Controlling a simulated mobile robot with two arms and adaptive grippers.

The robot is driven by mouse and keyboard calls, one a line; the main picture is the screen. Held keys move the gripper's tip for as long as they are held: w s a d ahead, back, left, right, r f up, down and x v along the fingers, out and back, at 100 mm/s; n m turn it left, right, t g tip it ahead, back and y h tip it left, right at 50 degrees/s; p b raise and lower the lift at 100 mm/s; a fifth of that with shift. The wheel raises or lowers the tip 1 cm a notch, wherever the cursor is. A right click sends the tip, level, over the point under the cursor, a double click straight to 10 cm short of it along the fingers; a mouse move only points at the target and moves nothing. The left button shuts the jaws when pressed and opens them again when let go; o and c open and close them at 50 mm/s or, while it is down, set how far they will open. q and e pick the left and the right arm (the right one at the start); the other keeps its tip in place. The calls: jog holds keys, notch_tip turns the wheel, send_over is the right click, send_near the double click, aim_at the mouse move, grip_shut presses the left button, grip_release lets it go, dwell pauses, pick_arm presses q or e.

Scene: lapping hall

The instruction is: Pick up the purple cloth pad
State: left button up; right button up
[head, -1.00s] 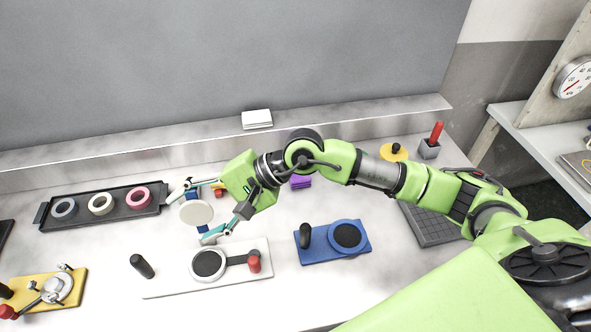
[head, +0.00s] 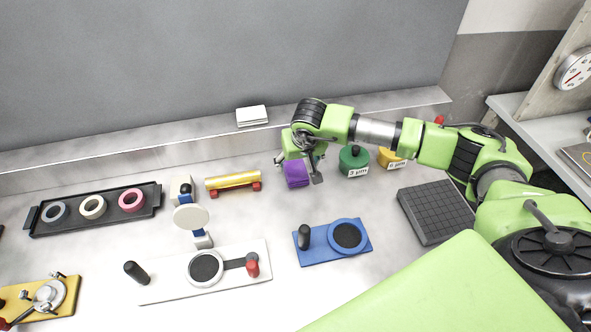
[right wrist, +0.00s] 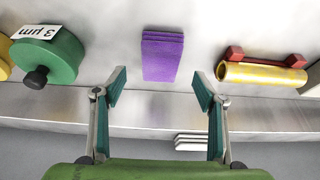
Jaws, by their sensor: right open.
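The purple cloth pad (head: 296,174) lies on the bench near its back, partly hidden by my right gripper in the head view. In the right wrist view the pad (right wrist: 163,55) looks like a short folded stack, ahead of and between the two fingers. My right gripper (right wrist: 163,92) is open and empty, with its fingertips spread wider than the pad. In the head view the right gripper (head: 299,172) is over the pad's spot. I cannot tell its height above the bench. My left gripper does not show.
A green 3 µm container (head: 354,162) stands right of the pad, with a yellow one (head: 390,160) beyond. A yellow cylinder on red supports (head: 233,181) lies left of it. A white stack (head: 252,116) sits on the back ledge. Clear bench lies in front of the pad.

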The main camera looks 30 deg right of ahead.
aim_at(296, 170)
jog(key=shift+w+f+p, duration=0.15)
jog(key=shift+f+p, duration=0.15)
jog(key=shift+f, duration=0.15)
jog(key=p+x, duration=0.1)
jog(key=x, duration=0.3)
jog(key=shift+w+f, duration=0.2)
jog(key=shift+f, duration=0.25)
jog(key=shift+c, duration=0.5)
jog(key=c, duration=1)
